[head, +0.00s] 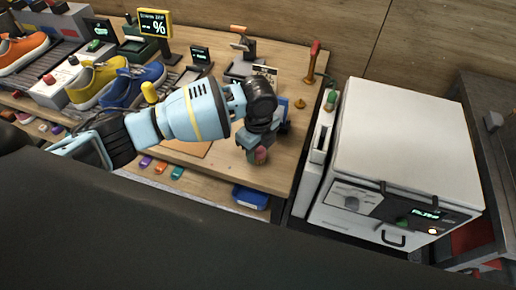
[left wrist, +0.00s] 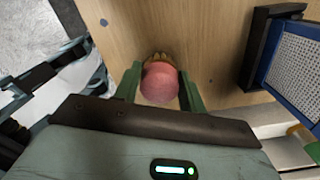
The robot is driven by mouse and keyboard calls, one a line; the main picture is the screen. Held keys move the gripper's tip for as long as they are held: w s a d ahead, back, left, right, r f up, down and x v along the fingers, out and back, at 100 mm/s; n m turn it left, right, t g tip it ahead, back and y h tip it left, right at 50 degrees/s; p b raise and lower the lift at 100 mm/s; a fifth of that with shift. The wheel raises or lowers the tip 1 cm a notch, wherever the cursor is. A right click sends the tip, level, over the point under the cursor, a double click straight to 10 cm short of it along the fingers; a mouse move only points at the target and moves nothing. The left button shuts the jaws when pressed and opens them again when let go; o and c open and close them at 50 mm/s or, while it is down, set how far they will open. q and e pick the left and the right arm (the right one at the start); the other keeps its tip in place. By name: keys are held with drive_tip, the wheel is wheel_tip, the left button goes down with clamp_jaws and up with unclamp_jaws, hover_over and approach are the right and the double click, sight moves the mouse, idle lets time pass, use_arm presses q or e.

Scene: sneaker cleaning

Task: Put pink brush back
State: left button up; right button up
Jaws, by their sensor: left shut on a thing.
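The pink brush (left wrist: 160,84) is between the green fingers of my left gripper (left wrist: 160,90), its rounded pink end facing the wrist camera. Tan bristles show just beyond it. In the head view my left gripper (head: 257,146) is over the right part of the wooden table, with a bit of the pink brush (head: 259,156) showing below it. The gripper is shut on the brush. I cannot tell whether the bristles touch the table. I cannot make out my right gripper in either view.
A blue-framed mesh piece (left wrist: 295,62) stands right of the gripper in the wrist view. Sneakers (head: 98,84) and small displays (head: 154,24) stand left. A white oven-like box (head: 405,135) is right.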

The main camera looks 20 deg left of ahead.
use_arm(q)
drive_tip(key=shift+f, duration=0.15)
drive_tip(key=o, duration=0.9)
wheel_tip(320, 180, up, 12)
drive_tip(key=shift+d+r+p, duration=0.1)
drive_tip(key=shift+p, duration=0.25)
